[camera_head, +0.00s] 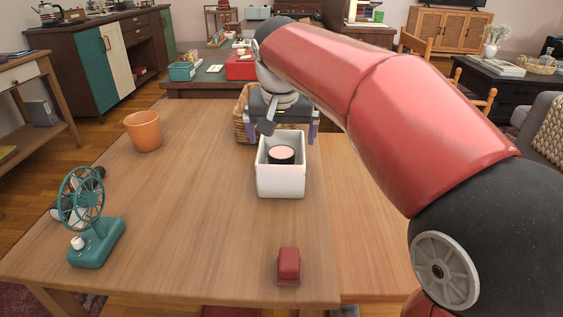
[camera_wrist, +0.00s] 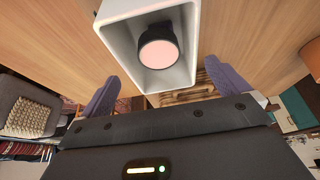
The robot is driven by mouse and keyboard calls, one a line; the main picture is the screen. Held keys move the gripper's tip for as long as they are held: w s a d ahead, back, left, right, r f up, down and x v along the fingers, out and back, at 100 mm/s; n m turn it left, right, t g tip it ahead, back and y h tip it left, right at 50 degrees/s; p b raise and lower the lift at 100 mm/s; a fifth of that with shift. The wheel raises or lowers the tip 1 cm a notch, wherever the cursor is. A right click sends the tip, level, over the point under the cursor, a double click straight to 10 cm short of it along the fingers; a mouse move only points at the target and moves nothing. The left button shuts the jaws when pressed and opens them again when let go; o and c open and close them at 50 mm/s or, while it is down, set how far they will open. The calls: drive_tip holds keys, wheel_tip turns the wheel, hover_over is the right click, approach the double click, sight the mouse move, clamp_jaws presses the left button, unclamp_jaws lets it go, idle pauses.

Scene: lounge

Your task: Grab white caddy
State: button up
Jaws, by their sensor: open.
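The white caddy (camera_head: 281,182) stands upright on the wooden table, an open box with a dark round item with a pink top (camera_head: 281,154) inside. In the wrist view the caddy (camera_wrist: 120,12) is at the top centre, its near rim close to the fingertips. My gripper (camera_head: 290,135) is open, with its purple fingers spread, just behind the caddy's far side. In the wrist view the fingers (camera_wrist: 162,72) sit to either side of the caddy's near end. Nothing is held between them. I cannot tell whether they touch the caddy.
A wicker basket (camera_head: 243,125) stands right behind the caddy, partly hidden by my gripper. An orange pot (camera_head: 143,131) and a teal fan (camera_head: 92,225) are on the left. A small red item (camera_head: 288,266) lies in front. The table (camera_head: 190,210) left of the caddy is clear.

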sight(282, 151)
drive_tip(key=shift+s+x, duration=0.1)
drive_tip(key=shift+x, duration=1.6)
drive_tip(key=shift+s+x, duration=0.15)
drive_tip(key=shift+x, duration=1.55)
drive_tip(key=shift+f+b, duration=0.35)
drive_tip(key=shift+b, duration=0.05)
drive_tip(key=shift+w, duration=0.1)
drive_tip(key=c, duration=0.8)
